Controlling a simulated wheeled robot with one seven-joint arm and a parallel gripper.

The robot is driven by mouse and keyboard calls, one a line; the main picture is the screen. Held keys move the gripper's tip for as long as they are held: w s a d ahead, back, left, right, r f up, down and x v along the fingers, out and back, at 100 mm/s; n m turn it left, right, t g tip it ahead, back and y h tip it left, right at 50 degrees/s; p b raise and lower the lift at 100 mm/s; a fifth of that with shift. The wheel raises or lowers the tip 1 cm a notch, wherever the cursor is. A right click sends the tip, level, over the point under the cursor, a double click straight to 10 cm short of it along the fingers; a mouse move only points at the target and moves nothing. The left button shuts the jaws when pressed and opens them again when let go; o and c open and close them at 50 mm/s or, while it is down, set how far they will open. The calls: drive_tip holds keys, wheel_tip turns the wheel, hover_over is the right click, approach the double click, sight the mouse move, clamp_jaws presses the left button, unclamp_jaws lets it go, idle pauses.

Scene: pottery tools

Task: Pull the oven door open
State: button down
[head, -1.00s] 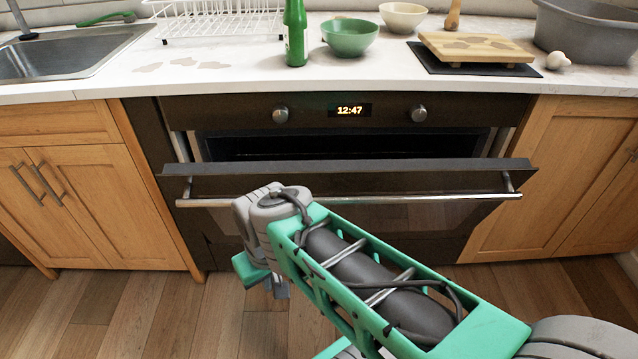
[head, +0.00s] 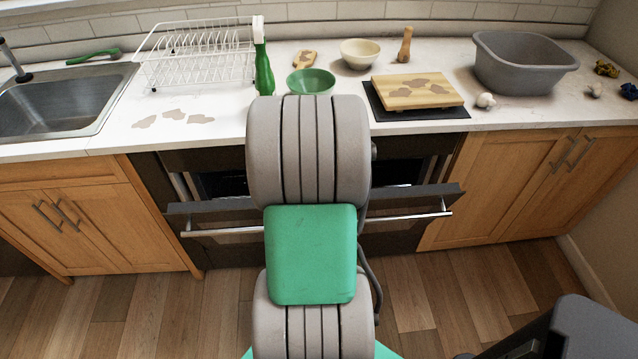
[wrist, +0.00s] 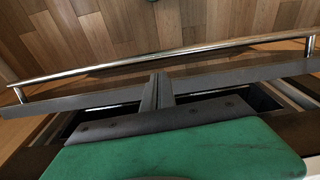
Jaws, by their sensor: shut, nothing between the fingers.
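The dark oven door (head: 405,200) is tilted partly open at its top, with a gap into the dark oven cavity (head: 400,172) above it. Its long metal handle (head: 215,233) runs across the front. In the wrist view, the handle (wrist: 215,48) lies beyond the door's top edge (wrist: 225,80). My gripper (wrist: 157,78) has its two dark fingers together and empty, overlapping the door's top edge on the cavity side of the handle. I cannot tell whether they touch the door. In the head view my arm covers the oven's middle and hides the gripper.
The white countertop (head: 215,105) above the oven holds a green bottle (head: 263,72), a green bowl (head: 311,81), a cutting board (head: 418,91) and a grey basin (head: 520,65). Wooden cabinets (head: 110,220) flank the oven. The wooden floor (head: 170,310) in front is clear.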

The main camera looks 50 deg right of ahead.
wheel_tip(320, 180, down, 10)
drive_tip(key=d, duration=0.3)
drive_tip(key=shift+s+r+m, duration=0.25)
drive_tip(key=shift+s+m, duration=0.05)
drive_tip(key=shift+s, duration=0.15)
drive_tip(key=shift+a, duration=0.1)
